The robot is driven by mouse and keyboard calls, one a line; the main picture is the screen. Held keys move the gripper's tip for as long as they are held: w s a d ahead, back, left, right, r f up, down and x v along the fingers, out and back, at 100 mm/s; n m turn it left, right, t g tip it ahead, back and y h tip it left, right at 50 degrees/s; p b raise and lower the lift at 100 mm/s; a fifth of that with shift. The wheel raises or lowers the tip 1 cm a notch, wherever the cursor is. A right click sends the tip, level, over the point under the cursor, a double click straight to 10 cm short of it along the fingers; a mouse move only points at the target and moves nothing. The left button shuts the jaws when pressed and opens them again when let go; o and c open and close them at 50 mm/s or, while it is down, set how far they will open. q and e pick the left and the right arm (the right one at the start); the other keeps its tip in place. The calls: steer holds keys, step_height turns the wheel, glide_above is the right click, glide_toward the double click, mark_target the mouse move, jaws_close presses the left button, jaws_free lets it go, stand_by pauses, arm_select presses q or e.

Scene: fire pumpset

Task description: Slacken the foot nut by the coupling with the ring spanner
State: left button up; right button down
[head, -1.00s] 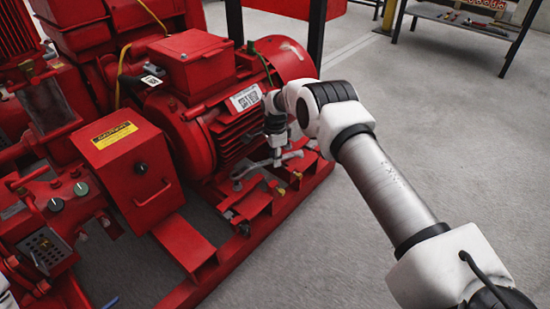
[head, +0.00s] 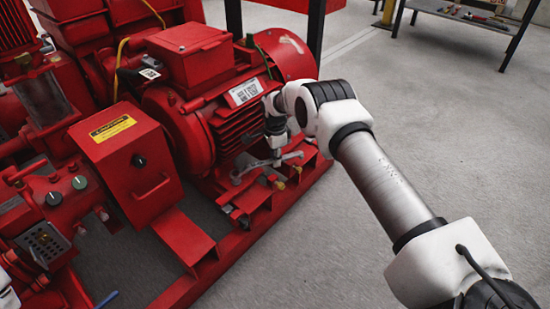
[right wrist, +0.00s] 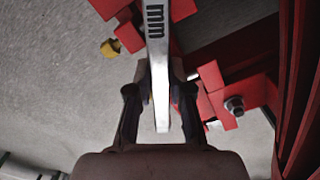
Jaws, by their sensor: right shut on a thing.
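My right gripper (head: 277,153) is shut on the shaft of the silver ring spanner (head: 258,167), low beside the red motor (head: 235,115). In the right wrist view the spanner (right wrist: 157,60) runs between the two fingers (right wrist: 160,100), its "mm" marking toward the top. In the head view the spanner's far end lies at the lower left, close to the motor's foot. I cannot tell whether its ring is around the foot nut. Another nut (right wrist: 235,105) shows bare on a red foot in the wrist view.
The red base frame (head: 262,225) runs under the motor, with brass fittings (head: 279,185) close to the spanner. A bench (head: 470,14) with tools is at the top right. The grey floor on the right is clear.

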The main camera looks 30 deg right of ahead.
steer(key=shift+f+b, duration=0.75)
steer(key=shift+f, duration=0.45)
steer(key=shift+s+r+p, duration=0.1)
steer(key=shift+s+p, duration=0.1)
steer(key=shift+p, duration=0.35)
steer(key=shift+s+m, duration=0.15)
steer(key=shift+m, duration=0.15)
steer(key=shift+r+p, duration=2.25)
steer(key=shift+r, duration=0.25)
